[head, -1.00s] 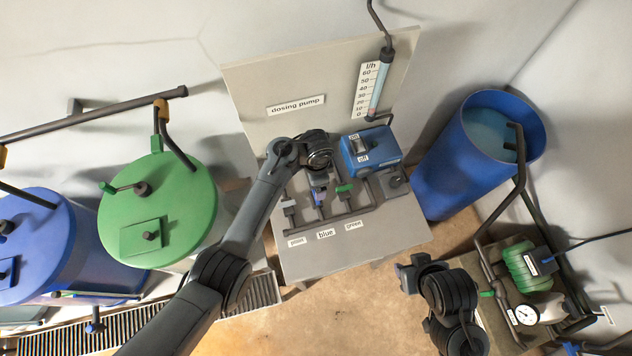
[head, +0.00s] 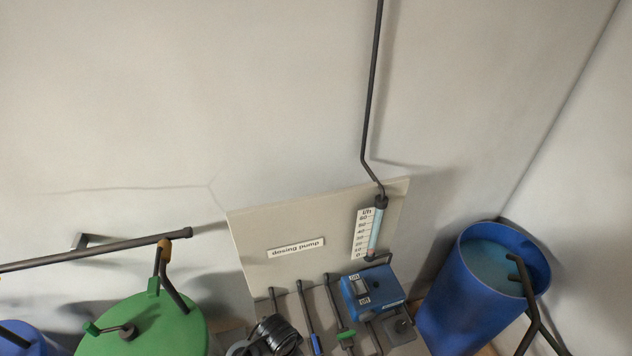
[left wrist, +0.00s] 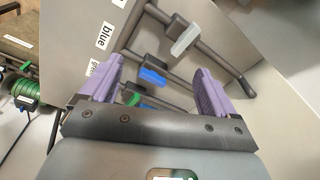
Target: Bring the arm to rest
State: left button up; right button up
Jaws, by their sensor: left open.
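My left gripper (left wrist: 156,84) is open, its two purple fingers spread in the left wrist view. The blue valve handle (left wrist: 152,76) shows between the fingers, beyond them; nothing is seen gripped. The green handle (left wrist: 132,100) is partly hidden near the left finger, and the white handle (left wrist: 186,38) is farther up. In the head view only a dark part of my left arm shows at the bottom edge, left of the blue handle (head: 316,344); the fingers are out of that view. My right arm is not in view.
The dosing pump (head: 372,296) sits on the panel below the flow tube (head: 376,232). A green tank (head: 150,335) stands left and an open blue barrel (head: 470,300) right. A pipe (head: 90,252) runs along the left wall.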

pick_arm(q)
jog(key=s+a+r+n+t, duration=0.1)
jog(key=s+a+r+n, duration=0.3)
jog(key=s, duration=0.6)
jog(key=s+a+r+n+t+p, duration=0.1)
jog(key=s+a+r+n, duration=0.3)
jog(key=s+a+r, duration=0.5)
jog(key=shift+s+a+y, duration=0.3)
jog(key=shift+s+a, duration=0.1)
jog(key=shift+a, duration=0.55)
